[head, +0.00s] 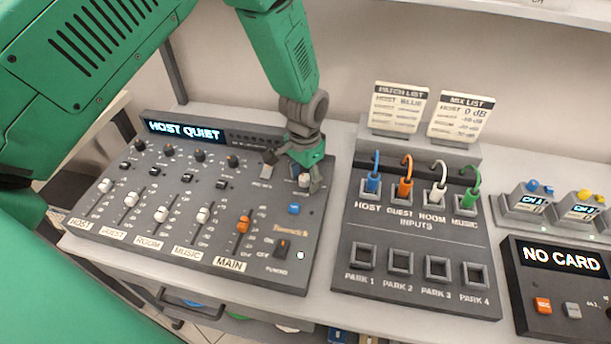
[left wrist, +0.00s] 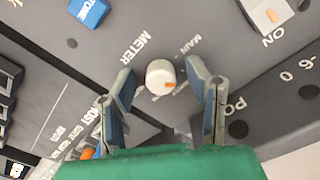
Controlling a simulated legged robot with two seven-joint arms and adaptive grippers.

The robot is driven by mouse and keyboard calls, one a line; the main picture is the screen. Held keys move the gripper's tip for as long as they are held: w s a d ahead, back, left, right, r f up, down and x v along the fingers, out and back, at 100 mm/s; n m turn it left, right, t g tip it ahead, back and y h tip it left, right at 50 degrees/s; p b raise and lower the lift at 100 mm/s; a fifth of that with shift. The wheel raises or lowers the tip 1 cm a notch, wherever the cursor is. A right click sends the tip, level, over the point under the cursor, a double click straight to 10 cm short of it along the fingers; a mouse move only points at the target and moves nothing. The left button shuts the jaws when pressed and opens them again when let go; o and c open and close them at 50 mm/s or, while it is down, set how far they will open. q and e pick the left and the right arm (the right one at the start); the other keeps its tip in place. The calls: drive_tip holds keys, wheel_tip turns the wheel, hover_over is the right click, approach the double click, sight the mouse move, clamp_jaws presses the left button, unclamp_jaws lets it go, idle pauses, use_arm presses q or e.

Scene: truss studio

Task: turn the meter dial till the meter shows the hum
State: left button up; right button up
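The meter dial (left wrist: 160,72) is a pale round knob with a small orange mark, beside the word METER in the left wrist view. MAIN is printed near it to the right, and HOST lower left. My left gripper (left wrist: 161,88) points down with its two blue-padded fingers apart, one each side of the dial, with small gaps showing. In the head view the left gripper (head: 306,178) is over the upper right of the mixer and partly hides the dial. The mixer's display (head: 184,131) reads HOST QUIET. My right gripper is not in view.
Around the dial are a blue button (head: 294,208), a power switch (head: 283,248) and an orange MAIN fader (head: 243,224). Right of the mixer stands a patch panel (head: 418,272) with several coloured cables. Two cards, PATCH LIST (head: 400,106) and MIX LIST (head: 461,117), stand behind it.

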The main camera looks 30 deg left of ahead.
sight(305, 176)
use_arm(q)
drive_tip(key=shift+r, duration=0.1)
drive_tip(key=shift+w+r, duration=0.1)
drive_tip(key=shift+r, duration=0.15)
wheel_tip(305, 176, up, 11)
idle(0.3)
drive_tip(key=shift+r, duration=0.1)
